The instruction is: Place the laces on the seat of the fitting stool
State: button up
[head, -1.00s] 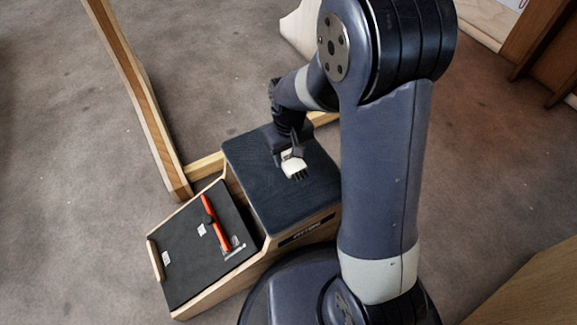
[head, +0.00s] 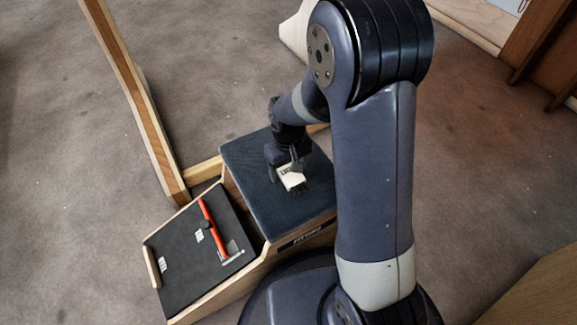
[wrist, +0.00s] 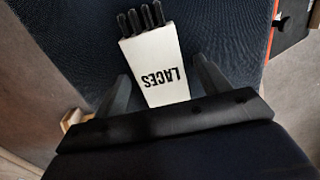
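The laces (head: 291,179) are a small white box printed "LACES" with black lace ends at one end. In the head view they lie on or just over the dark seat of the fitting stool (head: 250,180). In the wrist view the laces (wrist: 160,65) are over the dark pad, lace ends pointing away from me. My gripper (head: 283,168) is low at the seat. Its fingers (wrist: 160,80) are on either side of the box, with a visible gap on both sides. My arm covers the right part of the seat.
The stool's sloped black ramp (head: 185,265) is at the lower left, with a red-orange measuring tool (head: 214,230) on it. A wooden post (head: 135,95) stands behind the stool. Grey carpet (head: 60,170) is clear on the left.

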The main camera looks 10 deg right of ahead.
aim_at(289, 170)
notch_tip(289, 170, up, 12)
jog(key=p, duration=0.5)
jog(key=shift+r, duration=0.2)
jog(key=shift+c, duration=0.4)
